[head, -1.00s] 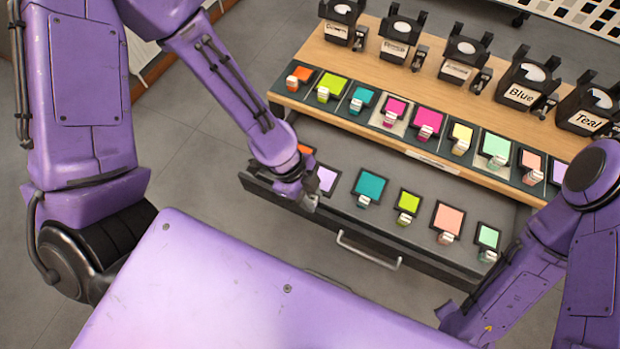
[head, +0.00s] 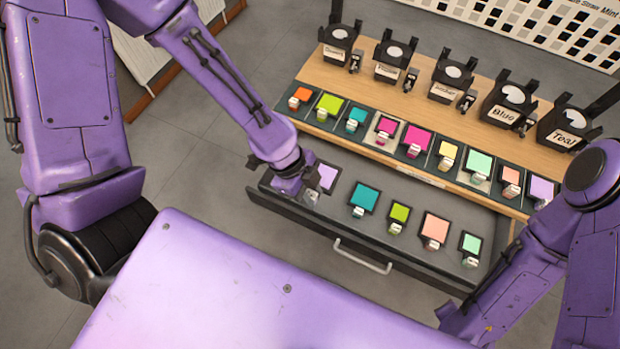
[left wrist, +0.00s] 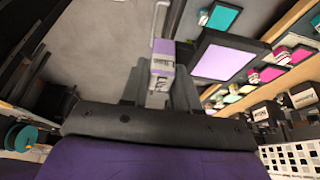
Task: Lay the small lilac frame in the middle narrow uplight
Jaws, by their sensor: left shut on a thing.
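The lilac frame (head: 326,177) is a dark square frame with a lilac face and a white label tab. My left gripper (head: 312,196) is shut on its tab, slightly above the open drawer. In the left wrist view, the lilac tab (left wrist: 162,62) stands between the fingers and the lilac face (left wrist: 225,60) lies to their right. Several black uplights with round pale tops stand on the wooden bench. The three at left look narrower than the two at right; the middle one of these three (head: 392,58) appears empty. My right gripper is hidden; only its arm shows.
The open drawer (head: 400,251) holds teal, lime, salmon and mint frames. A row of coloured frames lies along the bench (head: 420,95) front, with another lilac frame (head: 541,190) at its right end.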

